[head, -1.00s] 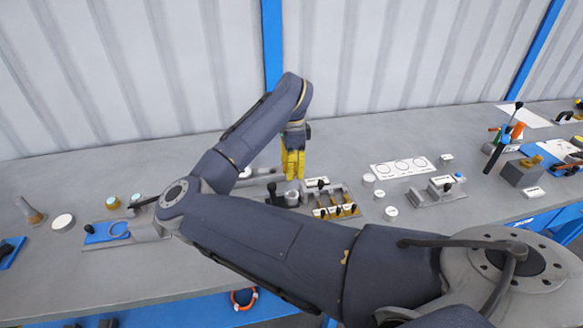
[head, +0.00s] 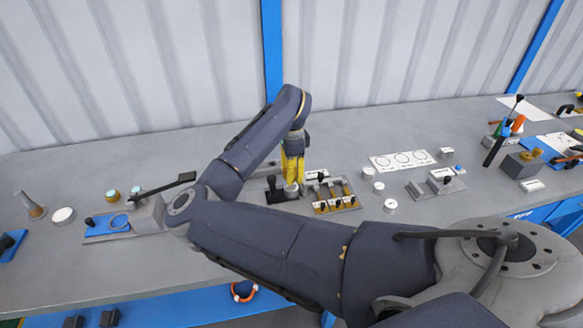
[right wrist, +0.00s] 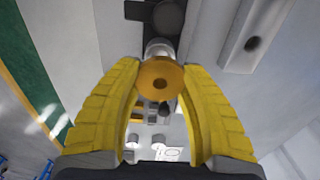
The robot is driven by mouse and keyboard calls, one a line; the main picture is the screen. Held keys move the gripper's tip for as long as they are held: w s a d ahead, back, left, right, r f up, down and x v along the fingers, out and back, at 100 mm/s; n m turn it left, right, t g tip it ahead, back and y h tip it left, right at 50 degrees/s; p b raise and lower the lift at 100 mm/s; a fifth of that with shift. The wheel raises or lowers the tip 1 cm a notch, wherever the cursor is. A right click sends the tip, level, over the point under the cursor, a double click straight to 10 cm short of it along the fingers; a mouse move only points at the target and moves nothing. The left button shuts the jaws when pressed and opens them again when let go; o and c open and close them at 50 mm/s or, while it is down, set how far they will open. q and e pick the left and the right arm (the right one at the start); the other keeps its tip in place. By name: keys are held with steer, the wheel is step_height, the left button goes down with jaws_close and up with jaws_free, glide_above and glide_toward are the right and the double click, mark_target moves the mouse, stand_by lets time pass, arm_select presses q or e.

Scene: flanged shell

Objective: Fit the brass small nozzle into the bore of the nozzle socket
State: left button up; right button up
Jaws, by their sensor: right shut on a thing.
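My right gripper (head: 293,165) points down with its yellow fingers just above a short grey cylinder (head: 291,190), which looks like the nozzle socket. In the right wrist view my right gripper (right wrist: 158,90) is shut on the brass small nozzle (right wrist: 158,78), whose round flange with a small centre hole faces the camera. The grey cylinder (right wrist: 159,47) shows right behind the flange there. Its bore is hidden, and I cannot tell whether the nozzle is in it. The fingers hide most of the nozzle in the head view. My left gripper is not in view.
A black-handled fixture (head: 275,188) stands close left of the cylinder. A plate with several brass-coloured parts (head: 336,196) lies close to its right. Further right are a white sheet with circles (head: 400,161) and a grey block fixture (head: 440,182). A blue tray (head: 106,226) sits at left.

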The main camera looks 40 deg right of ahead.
steer(key=shift+f, duration=0.35)
steer(key=shift+f, duration=1.95)
stand_by(1.3)
steer(key=o, duration=1.4)
steer(key=shift+o, duration=0.2)
step_height(320, 180, up, 12)
steer(key=shift+d, duration=0.1)
